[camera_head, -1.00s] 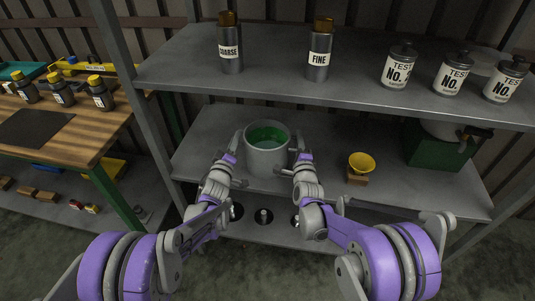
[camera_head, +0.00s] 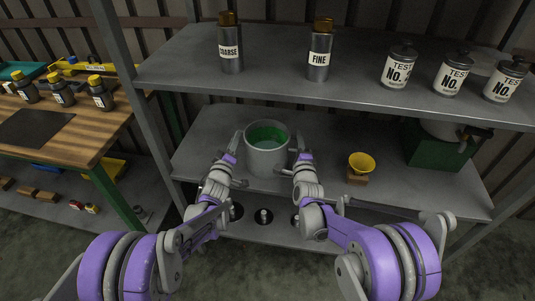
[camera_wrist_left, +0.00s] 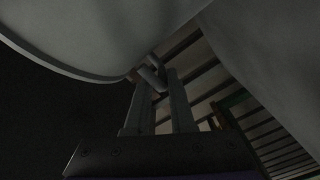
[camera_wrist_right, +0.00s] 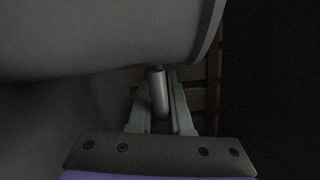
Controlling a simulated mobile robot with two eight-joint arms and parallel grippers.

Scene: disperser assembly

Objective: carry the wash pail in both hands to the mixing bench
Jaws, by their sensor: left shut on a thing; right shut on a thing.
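The wash pail (camera_head: 266,158) is a grey round pail with green inside, upright at the middle shelf of the rack. My left gripper (camera_head: 238,143) is at its left side and my right gripper (camera_head: 296,146) at its right side. In the left wrist view my left gripper (camera_wrist_left: 158,82) is shut on a small side handle, with the pail wall (camera_wrist_left: 90,30) above. In the right wrist view my right gripper (camera_wrist_right: 160,92) is shut on the other handle (camera_wrist_right: 159,95), under the pail wall (camera_wrist_right: 100,35). I cannot tell whether the pail touches the shelf.
The upper shelf (camera_head: 270,60) above holds COARSE and FINE bottles and several TEST cans. A yellow funnel (camera_head: 361,162) and a green machine (camera_head: 433,147) stand right of the pail. A wooden bench (camera_head: 75,110) with several yellow-capped bottles is at the left, beyond a rack post (camera_head: 130,100).

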